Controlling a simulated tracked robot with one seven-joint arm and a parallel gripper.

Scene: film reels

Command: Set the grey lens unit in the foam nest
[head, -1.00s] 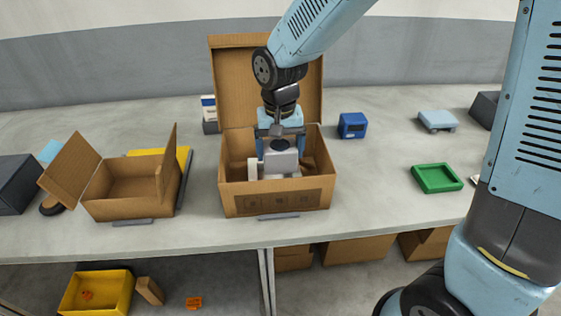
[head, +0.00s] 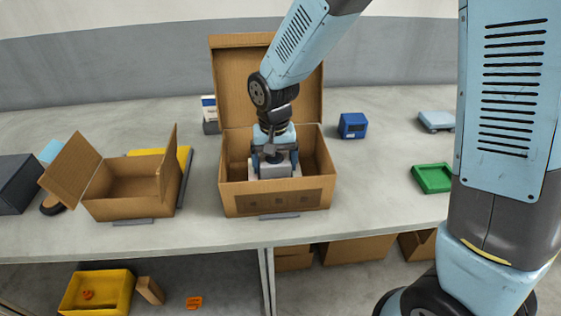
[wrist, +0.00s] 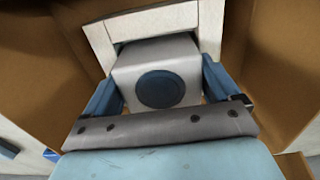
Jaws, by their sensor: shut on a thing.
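The grey lens unit (wrist: 180,61) is a pale grey block with a dark blue round face, seen in the wrist view. My gripper (wrist: 160,92) is shut on it, with one blue finger on each side. The foam nest (wrist: 165,20) is a whitish frame around a recess, just beyond the lens unit in that view. The lens unit lines up with the recess; I cannot tell how deep it sits. In the head view my gripper (head: 275,163) points down inside the open cardboard box (head: 240,199), and its fingers partly hide the unit and nest.
The box's walls surround my gripper closely, and its raised lid (head: 230,85) stands behind my arm. A smaller open carton (head: 128,208) stands to the left. A blue device (head: 353,125) and a green tray (head: 433,178) lie to the right, with clear table between.

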